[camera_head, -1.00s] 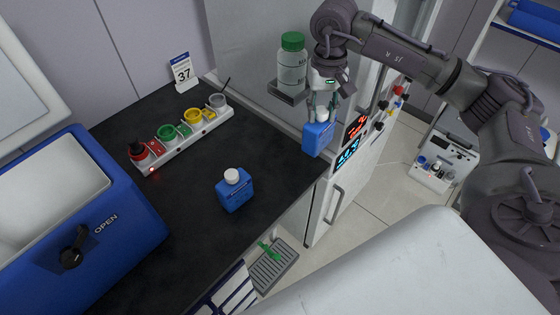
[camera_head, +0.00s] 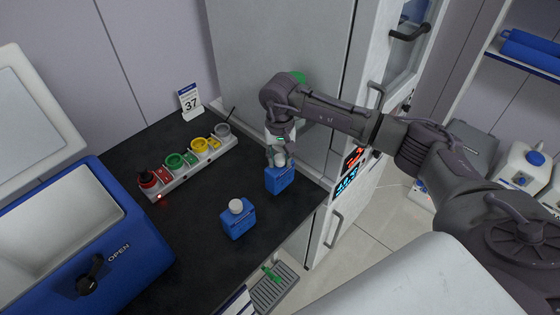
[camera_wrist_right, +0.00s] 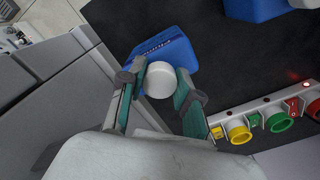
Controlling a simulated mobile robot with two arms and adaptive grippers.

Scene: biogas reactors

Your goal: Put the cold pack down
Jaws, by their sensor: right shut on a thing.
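A blue cold pack with a white cap (camera_head: 280,179) is held by my right gripper (camera_head: 279,158) above or on the dark bench top near its right edge; I cannot tell whether it touches the surface. In the right wrist view, the two fingers of the gripper (camera_wrist_right: 160,88) sit on either side of the white cap, with the blue cold pack (camera_wrist_right: 172,50) beyond it. A second blue cold pack with a white cap (camera_head: 238,218) stands upright on the bench, to the left and nearer. My left gripper is not in view.
An open blue cool box (camera_head: 130,235) is at the left. A white strip (camera_head: 190,172) with red, green and yellow fittings lies behind the packs, and a "37" sign (camera_head: 190,102) stands at the back. The dark bench top (camera_head: 195,225) has free room around the packs.

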